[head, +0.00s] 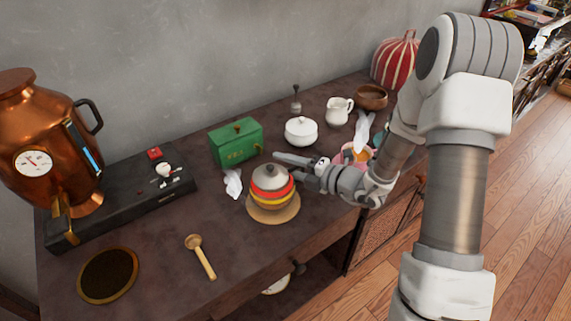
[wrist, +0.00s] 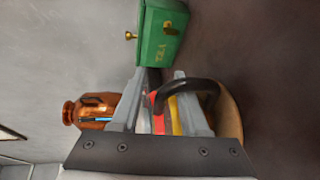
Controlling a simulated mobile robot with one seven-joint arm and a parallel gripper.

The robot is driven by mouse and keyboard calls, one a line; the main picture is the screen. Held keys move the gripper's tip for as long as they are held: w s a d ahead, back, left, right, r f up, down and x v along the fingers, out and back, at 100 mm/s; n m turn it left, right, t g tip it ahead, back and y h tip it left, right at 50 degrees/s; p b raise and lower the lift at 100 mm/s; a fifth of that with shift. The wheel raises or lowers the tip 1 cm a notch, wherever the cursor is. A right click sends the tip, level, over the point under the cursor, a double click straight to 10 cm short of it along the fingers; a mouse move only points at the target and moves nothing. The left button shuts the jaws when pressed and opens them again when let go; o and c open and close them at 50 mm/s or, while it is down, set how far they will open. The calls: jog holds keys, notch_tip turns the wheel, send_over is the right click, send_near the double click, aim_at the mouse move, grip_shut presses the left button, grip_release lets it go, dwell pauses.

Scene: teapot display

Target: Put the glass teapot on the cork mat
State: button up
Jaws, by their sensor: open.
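A lidded pot (head: 270,181) with red, yellow and orange bands and a grey lid stands upright on a round tan mat (head: 273,216) that looks like cork. It is the only pot near my gripper; I cannot tell whether it is glass. In the wrist view its red and yellow bands (wrist: 172,118) and a dark curved handle (wrist: 185,84) show between and across the fingers. My gripper (head: 288,166) is open at the pot's right side, with the fingers pointing left. I cannot tell whether they touch the handle. The wrist view also shows the fingers (wrist: 160,95).
A green box (head: 236,143) and a crumpled white cloth (head: 233,183) stand just behind and left of the pot. A white lidded bowl (head: 301,130) stands behind.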

jog(key=shift+r, duration=0.2)
jog(key=p+v, duration=0.3)
jog(key=v, duration=0.9)
jog(key=s+a+r+n+g+h, duration=0.1)
jog(key=s+a+r+n+g, duration=0.35)
jog(key=n, duration=0.65)
jog(key=s+a+r+n+g+h, duration=0.2)
jog(key=s+r+n+g, duration=0.25)
jog(key=s+n, duration=0.55)
jog(key=s+d+r+n+t+h, duration=0.2)
jog(key=d+r+n+h, duration=0.2)
jog(key=n, duration=0.7)
jog(key=s+d+r+n+t+h, duration=0.2)
jog(key=d+r+n+h, duration=0.3)
jog(key=n, duration=0.5)
jog(key=shift+s+d+n+t, duration=0.2)
jog(key=shift+n+t, duration=0.2)
jog(key=shift+t, duration=0.4)
